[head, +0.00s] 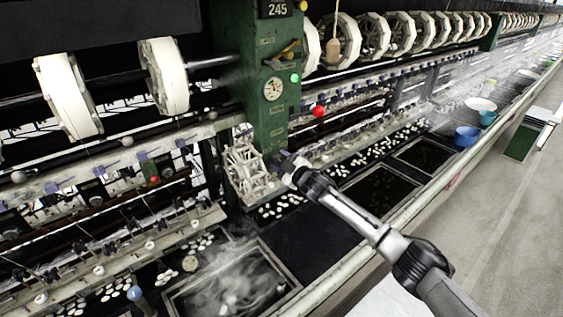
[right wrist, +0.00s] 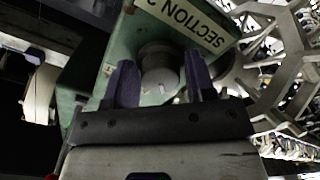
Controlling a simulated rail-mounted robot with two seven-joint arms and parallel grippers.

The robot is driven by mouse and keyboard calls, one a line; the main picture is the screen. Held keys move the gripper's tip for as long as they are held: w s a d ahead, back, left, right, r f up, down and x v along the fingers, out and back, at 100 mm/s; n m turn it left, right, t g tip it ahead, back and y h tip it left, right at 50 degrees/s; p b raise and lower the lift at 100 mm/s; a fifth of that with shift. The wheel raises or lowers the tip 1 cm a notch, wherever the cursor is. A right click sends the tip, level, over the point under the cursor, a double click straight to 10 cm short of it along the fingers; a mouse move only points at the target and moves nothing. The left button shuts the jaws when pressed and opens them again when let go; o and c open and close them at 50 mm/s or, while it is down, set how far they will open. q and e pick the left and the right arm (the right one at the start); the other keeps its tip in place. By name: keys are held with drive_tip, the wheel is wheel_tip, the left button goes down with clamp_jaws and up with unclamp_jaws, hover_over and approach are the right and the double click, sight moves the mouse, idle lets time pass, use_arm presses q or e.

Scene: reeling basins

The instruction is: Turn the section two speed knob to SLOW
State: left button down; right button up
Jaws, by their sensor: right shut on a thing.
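The section two speed knob (right wrist: 160,62) is a round grey knob on a green panel (right wrist: 98,80), below a cream label (right wrist: 188,22) reading "SECTION 2", partly cut off. My right gripper (right wrist: 161,82) has one dark finger on each side of the knob and is shut on it. In the head view my right gripper (head: 284,160) reaches the lower part of the green post (head: 262,95) and hides the knob there. I cannot read the knob's setting or see a SLOW mark. My left gripper is in neither view.
A pale lattice reel (head: 247,172) stands just left of my right gripper; its struts show close in the wrist view (right wrist: 285,65). A steaming basin (head: 228,285) lies below.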

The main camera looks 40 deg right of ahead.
drive_tip(key=shift+n, duration=0.4)
drive_tip(key=o, duration=0.7)
drive_tip(key=shift+o, duration=0.2)
drive_tip(key=shift+s, duration=0.1)
drive_tip(key=shift+s+f, duration=0.15)
drive_tip(key=shift+s, duration=0.4)
drive_tip(key=s+b, duration=0.4)
drive_tip(key=s, duration=0.8)
drive_tip(key=shift+s, duration=0.25)
